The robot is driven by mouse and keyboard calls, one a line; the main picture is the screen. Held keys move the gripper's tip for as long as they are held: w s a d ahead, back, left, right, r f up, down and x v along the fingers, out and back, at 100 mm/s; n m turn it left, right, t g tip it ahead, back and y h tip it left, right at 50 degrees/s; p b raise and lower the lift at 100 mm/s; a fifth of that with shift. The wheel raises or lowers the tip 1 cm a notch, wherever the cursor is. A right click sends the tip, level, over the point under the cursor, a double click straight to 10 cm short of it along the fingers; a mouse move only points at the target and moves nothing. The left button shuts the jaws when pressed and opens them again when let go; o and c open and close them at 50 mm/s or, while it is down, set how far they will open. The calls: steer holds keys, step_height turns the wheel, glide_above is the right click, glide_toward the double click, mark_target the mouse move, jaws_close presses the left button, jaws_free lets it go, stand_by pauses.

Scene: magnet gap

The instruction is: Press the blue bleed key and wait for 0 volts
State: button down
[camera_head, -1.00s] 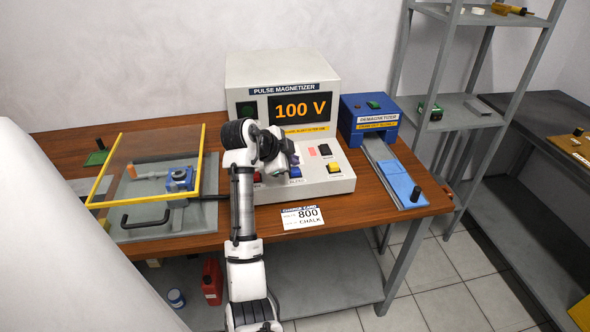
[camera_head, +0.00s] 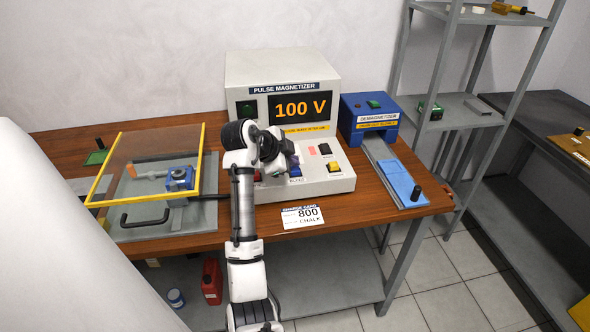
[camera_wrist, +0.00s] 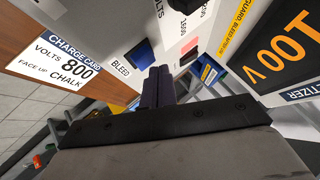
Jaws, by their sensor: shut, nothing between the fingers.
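The pulse magnetizer (camera_head: 283,76) stands at the back middle of the bench, its display (camera_head: 300,107) reading 100 V in orange. The blue bleed key (camera_head: 295,170) is on its sloped front panel, beside my gripper in the head view. The charge card (camera_head: 303,217), reading 800 volts and CHALK, lies at the bench's front edge.
A yellow-framed clear cover (camera_head: 150,165) over a fixture is at left. The blue demagnetizer (camera_head: 369,117) with its slide is at right. Shelving (camera_head: 455,110) stands beyond it.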

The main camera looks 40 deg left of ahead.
steer(key=shift+f+b, duration=0.4)
steer(key=shift+f, duration=0.35)
stand_by(0.6)
stand_by(0.3)
steer(key=shift+r+p, duration=0.6)
steer(key=shift+r, duration=0.4)
steer(key=shift+r+p, duration=1.55)
steer(key=shift+r, duration=0.95)
